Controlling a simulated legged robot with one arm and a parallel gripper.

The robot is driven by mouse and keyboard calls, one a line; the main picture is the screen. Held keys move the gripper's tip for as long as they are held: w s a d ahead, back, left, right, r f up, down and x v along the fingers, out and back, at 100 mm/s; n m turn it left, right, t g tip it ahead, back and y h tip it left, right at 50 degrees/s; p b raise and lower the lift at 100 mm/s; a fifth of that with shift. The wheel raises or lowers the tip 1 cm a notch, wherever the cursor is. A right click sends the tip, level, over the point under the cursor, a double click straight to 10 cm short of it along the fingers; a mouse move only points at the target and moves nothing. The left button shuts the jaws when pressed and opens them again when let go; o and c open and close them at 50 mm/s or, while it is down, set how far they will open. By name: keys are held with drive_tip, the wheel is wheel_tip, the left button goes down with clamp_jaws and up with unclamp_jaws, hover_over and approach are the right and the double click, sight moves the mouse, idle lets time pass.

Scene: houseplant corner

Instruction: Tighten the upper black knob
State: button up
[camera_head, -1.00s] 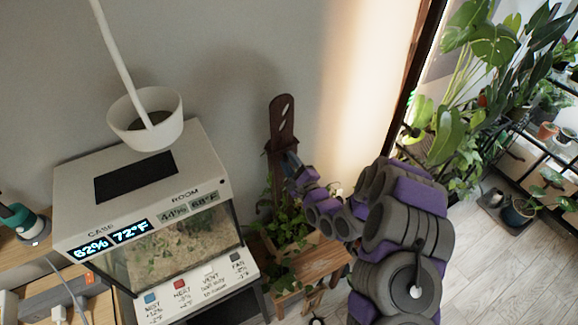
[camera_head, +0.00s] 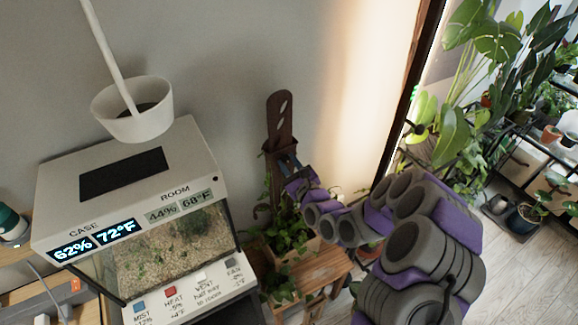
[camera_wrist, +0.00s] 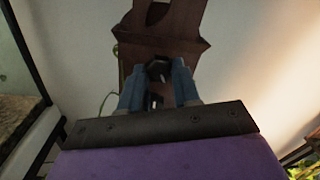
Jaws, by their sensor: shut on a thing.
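In the wrist view, a black knob (camera_wrist: 157,70), the upper of two, sits on a dark brown wooden stand (camera_wrist: 165,22). My gripper (camera_wrist: 159,76) has one blue-grey finger on each side of this knob and is shut on it. The lower black knob (camera_wrist: 155,101) shows between the fingers, closer to the wrist. In the head view, the slotted upper piece of the stand (camera_head: 280,117) rises against the wall. My gripper (camera_head: 287,162) is at the stand's upper part there, and the knobs are too small or hidden to make out.
A glass case (camera_head: 165,250) with a display and labelled buttons stands left of the stand. A white hanging pot (camera_head: 133,112) is above it. Leafy plants (camera_head: 292,238) and a wooden bench (camera_head: 318,268) are below my arm. Open floor (camera_head: 535,250) lies to the right.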

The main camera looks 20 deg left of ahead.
drive_tip(key=shift+f, duration=0.1)
drive_tip(key=o, duration=1.1)
drive_tip(key=shift+a, duration=0.1)
drive_tip(key=shift+c, duration=0.2)
drive_tip(key=p+v, duration=1)
drive_tip(key=v, duration=0.7)
drive_tip(key=shift+d, duration=0.2)
